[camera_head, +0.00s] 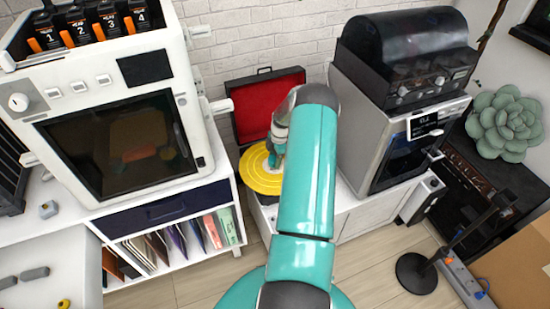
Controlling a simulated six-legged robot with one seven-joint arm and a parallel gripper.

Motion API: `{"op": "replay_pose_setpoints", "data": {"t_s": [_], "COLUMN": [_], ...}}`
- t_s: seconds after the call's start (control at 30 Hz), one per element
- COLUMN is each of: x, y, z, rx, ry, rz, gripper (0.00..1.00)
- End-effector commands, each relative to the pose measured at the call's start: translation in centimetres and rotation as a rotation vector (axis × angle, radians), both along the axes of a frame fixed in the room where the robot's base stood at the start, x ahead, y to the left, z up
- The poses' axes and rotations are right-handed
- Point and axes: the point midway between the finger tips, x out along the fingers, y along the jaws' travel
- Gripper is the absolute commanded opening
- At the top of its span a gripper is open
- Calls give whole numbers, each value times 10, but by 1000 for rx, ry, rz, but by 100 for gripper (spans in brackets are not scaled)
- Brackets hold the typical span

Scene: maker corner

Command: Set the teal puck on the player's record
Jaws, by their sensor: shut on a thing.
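The record player has an open red-lined lid (268,104) and a yellow record (258,182) on it, in the gap between two white cabinets. My teal arm reaches over its right side, hiding part of the player. My gripper (275,157) points down over the record's upper right part and is shut. Small teal parts show at its tip, close above or at the record. I take the held thing to be the teal puck, but its outline cannot be told from the gripper. Whether it touches the record cannot be told.
A large white machine (180,70) with a dark window stands on the left cabinet. A grey machine with a black domed top (405,45) stands to the right of the player. A brick wall (255,40) is behind. A black stand (416,272) and a cardboard box (518,262) are at lower right.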

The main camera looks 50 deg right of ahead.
Motion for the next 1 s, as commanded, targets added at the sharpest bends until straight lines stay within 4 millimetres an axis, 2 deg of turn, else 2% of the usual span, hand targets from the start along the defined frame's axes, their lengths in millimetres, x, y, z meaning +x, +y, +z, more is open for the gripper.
{"op": "replay_pose_setpoints", "data": {"t_s": [0.67,0.7,0.73,1.0], "x": [0,0,0,0], "y": [0,0,0,0], "z": [-12,-11,-11,-11], "rx": [0,-1,-1,0], "ry": [0,-1,-1,0], "rz": [0,0,1,0], "gripper": [20,54,57,57]}}
